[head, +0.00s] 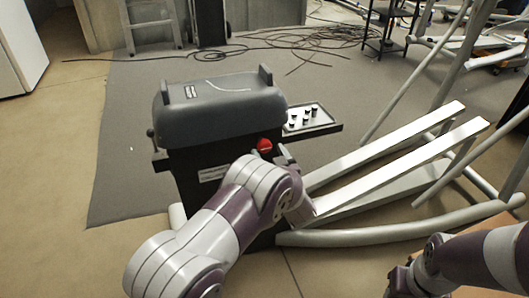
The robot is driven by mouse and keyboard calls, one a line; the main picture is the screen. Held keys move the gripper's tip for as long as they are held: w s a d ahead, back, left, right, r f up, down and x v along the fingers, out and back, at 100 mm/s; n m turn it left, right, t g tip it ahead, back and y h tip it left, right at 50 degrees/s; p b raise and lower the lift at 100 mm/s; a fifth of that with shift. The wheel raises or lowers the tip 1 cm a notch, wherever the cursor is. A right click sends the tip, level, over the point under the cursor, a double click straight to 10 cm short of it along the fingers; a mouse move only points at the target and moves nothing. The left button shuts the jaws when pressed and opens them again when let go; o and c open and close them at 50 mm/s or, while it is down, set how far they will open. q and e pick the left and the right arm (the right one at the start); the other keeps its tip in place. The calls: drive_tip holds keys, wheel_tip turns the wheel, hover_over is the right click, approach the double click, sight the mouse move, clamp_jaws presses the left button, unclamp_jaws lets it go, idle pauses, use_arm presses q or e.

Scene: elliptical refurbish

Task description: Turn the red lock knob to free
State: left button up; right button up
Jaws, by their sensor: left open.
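The red lock knob (265,145) is on the upper right side of a dark grey machine (220,105) with a rounded cover. My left arm reaches up in front of the machine. My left gripper (284,153) is open just right of the knob and looks close to it. Whether a finger touches the knob I cannot tell, as the gripper is small and partly hidden by my wrist. My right gripper (398,284) is low at the right, dark and partly cut off, far from the knob.
A small tray with several pegs (308,117) juts from the machine's right side. Long pale rails (400,155) and curved tubes extend right. Cables (290,42) lie on the floor behind. Grey mat (120,130) is clear at left.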

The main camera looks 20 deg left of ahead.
sight(266, 147)
use_arm(q)
drive_tip(key=b+x, duration=0.1)
drive_tip(key=x, duration=0.3)
drive_tip(key=shift+w+a, duration=0.1)
drive_tip(key=shift+w, duration=0.1)
drive_tip(key=c, duration=1)
drive_tip(key=shift+p, duration=0.4)
use_arm(e)
drive_tip(key=shift+f, duration=0.45)
